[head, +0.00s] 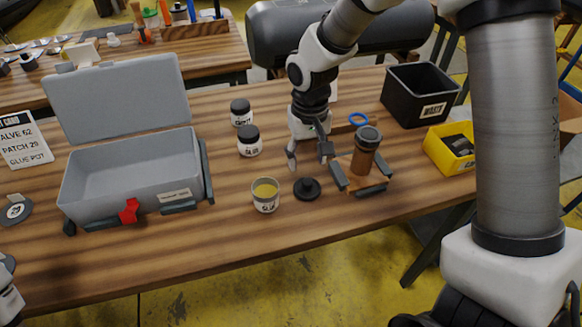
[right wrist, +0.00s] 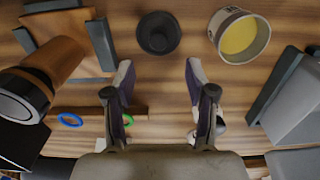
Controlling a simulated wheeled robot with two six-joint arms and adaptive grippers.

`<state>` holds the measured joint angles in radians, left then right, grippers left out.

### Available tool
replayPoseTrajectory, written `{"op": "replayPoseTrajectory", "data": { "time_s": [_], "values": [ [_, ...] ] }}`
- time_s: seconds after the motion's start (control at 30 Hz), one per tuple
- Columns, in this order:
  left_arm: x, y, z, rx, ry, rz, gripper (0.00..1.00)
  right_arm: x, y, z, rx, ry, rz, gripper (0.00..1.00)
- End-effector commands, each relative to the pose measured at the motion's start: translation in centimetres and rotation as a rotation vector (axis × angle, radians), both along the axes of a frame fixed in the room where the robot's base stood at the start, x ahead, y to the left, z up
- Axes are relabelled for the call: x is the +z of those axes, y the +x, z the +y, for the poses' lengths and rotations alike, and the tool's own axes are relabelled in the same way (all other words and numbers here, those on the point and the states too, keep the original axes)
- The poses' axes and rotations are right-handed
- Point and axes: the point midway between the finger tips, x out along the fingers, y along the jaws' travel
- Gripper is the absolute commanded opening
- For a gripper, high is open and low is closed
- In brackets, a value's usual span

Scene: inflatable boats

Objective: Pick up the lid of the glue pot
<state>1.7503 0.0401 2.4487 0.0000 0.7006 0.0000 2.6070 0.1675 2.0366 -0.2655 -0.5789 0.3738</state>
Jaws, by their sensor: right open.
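The open glue pot (head: 265,203) stands on the wooden table with yellow glue inside. It also shows in the right wrist view (right wrist: 228,22) at the upper right. The black lid (head: 307,191), round with a raised knob, lies flat on the table just right of the pot. In the right wrist view the lid (right wrist: 158,34) is at top centre, beyond the fingertips. My right gripper (head: 308,156) is open and empty, above and behind the lid, not touching it. Its spread fingers (right wrist: 159,75) line up either side of the lid. My left gripper's fingers are out of view.
A brown cylinder (head: 366,153) on a wooden clamp stand is close right of the lid. Two closed jars (head: 249,148) (head: 241,119) stand behind the pot. An open grey toolbox (head: 88,190) is left. A black bin (head: 397,100) and yellow bin (head: 433,150) are right.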

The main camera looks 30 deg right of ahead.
Motion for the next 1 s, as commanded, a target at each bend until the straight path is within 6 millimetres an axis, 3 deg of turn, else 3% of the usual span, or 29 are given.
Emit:
{"op": "replayPoseTrajectory", "data": {
  "time_s": [0.5, 0.73, 0.77, 0.87, 0.9, 1.0],
  "values": [
    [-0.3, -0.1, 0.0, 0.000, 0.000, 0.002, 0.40, -7.5, -0.4, 0.0, 0.001, 0.001, 0.004, 0.56],
    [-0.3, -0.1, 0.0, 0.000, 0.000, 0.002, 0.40, -7.8, -0.3, 0.0, 0.000, 0.001, 0.002, 0.56],
    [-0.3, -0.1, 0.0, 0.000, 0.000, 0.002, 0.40, -7.8, -0.3, 0.0, 0.000, 0.001, 0.002, 0.49],
    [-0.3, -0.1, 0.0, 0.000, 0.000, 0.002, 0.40, -7.8, -0.3, 0.0, 0.000, 0.001, 0.002, 0.13],
    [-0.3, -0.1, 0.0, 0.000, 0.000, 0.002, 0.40, -7.8, -0.3, 0.0, 0.000, 0.001, 0.002, 0.08],
    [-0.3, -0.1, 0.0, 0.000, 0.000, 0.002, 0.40, -7.8, -0.3, 0.0, 0.000, 0.001, 0.002, 0.07]
  ]
}}
